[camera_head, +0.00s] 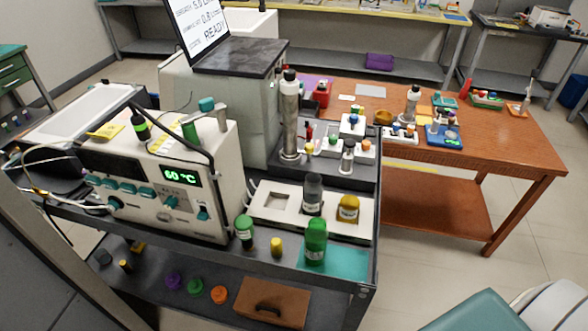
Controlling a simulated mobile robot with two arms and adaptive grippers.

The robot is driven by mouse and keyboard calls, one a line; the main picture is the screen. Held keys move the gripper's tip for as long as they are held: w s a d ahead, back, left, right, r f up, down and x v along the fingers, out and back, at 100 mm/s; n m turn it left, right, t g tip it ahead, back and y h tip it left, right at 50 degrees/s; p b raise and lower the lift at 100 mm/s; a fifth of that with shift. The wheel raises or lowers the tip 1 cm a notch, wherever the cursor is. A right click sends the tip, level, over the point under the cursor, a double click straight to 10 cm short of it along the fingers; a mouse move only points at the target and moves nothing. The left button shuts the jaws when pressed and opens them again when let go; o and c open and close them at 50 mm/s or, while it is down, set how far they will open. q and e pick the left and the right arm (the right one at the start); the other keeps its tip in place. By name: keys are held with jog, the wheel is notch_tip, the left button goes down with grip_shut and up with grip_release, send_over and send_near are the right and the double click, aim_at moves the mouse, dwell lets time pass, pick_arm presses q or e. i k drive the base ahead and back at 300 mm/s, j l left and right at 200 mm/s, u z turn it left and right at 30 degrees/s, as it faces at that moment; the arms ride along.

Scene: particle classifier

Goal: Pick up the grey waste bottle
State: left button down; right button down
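A dark grey bottle (313,195) with a pale label stands upright in a white holder tray (268,221) on the cart's top. It looks like the grey waste bottle. Neither of my grippers is in view.
A white instrument reading 60 °C (160,195) stands left of the tray. A tall metal column (290,115) rises behind. A wooden table (480,130) is at the right.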

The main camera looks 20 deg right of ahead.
aim_at(314, 187)
jog(key=k+l+z, duration=0.1)
jog(key=l+z, duration=0.2)
jog(key=l, duration=0.55)
jog(key=l+z, duration=0.35)
jog(key=l, duration=0.55)
